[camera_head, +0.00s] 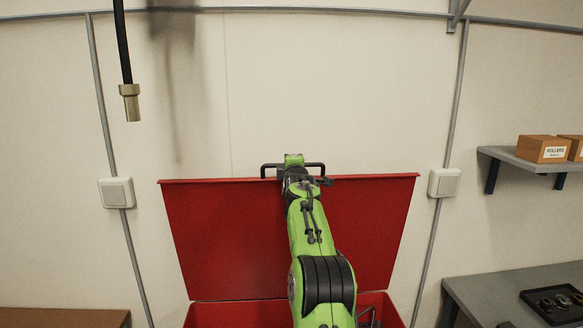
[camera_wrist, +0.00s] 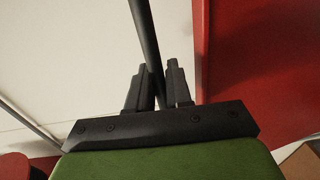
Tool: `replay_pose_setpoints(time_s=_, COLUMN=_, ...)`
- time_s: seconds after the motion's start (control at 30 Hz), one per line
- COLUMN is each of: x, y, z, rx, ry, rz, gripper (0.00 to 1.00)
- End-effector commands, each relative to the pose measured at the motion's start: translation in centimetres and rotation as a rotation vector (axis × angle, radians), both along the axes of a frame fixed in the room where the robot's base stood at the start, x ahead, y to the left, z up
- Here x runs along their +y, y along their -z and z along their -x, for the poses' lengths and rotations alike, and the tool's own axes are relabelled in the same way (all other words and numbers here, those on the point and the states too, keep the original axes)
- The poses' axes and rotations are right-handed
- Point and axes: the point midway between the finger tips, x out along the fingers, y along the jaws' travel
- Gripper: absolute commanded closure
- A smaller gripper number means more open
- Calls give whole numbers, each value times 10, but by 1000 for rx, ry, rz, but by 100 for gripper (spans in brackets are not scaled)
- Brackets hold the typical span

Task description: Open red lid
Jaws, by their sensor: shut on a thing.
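The red lid (camera_head: 235,235) stands raised, close to upright, at the back of the red box (camera_head: 235,315) in the head view. A black bar handle (camera_head: 270,166) runs along the lid's top edge. My gripper (camera_head: 294,172) is at this handle. In the wrist view, my two black fingers (camera_wrist: 160,88) close on the dark handle bar (camera_wrist: 146,35), with the red lid (camera_wrist: 245,60) to the right. My arm hides the middle of the lid and much of the box opening.
A cable with a brass end (camera_head: 130,102) hangs at the upper left. A shelf with boxes (camera_head: 543,149) is on the right wall. Below it, a grey table (camera_head: 480,295) holds a black tray (camera_head: 525,296). A brown surface (camera_head: 60,318) is at the lower left.

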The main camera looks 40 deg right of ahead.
Motion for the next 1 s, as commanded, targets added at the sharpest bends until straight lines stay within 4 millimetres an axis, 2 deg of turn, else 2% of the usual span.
replay_pose_setpoints(time_s=0.17, x=10, y=11, z=10, rx=-21, ry=-3, rz=24, gripper=100)
replay_pose_setpoints(time_s=1.0, x=68, y=37, z=78, rx=-138, ry=-5, rz=119, gripper=100)
